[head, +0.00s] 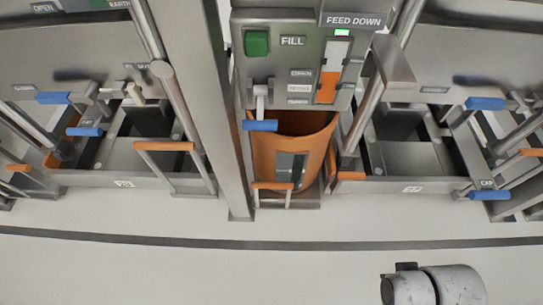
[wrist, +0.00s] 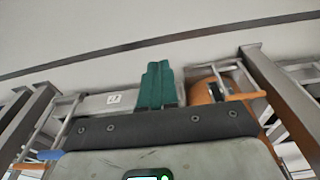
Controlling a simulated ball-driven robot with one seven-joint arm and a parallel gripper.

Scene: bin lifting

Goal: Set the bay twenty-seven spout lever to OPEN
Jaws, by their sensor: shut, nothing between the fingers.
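A spout lever with a blue handle (head: 260,125) hangs below the grey FILL panel (head: 276,70) at the middle bay. Its handle is in front of an orange bin (head: 305,150), which also shows in the wrist view (wrist: 205,91). Other blue-handled levers show at the left bay (head: 84,131) and right bay (head: 486,103). The bay numbers are too small to read, so I cannot tell which is twenty-seven. My gripper (wrist: 157,66) has green fingers, shut and empty, apart from any lever in the wrist view. Its fingers do not show in the head view.
Orange-handled bars (head: 164,146) stand low at the bay fronts. A grey post (head: 222,130) rises left of the middle bay. A green button (head: 256,43) and an orange-filled gauge (head: 327,87) are on the panel. The pale floor (head: 180,270) in front is open, with a dark stripe.

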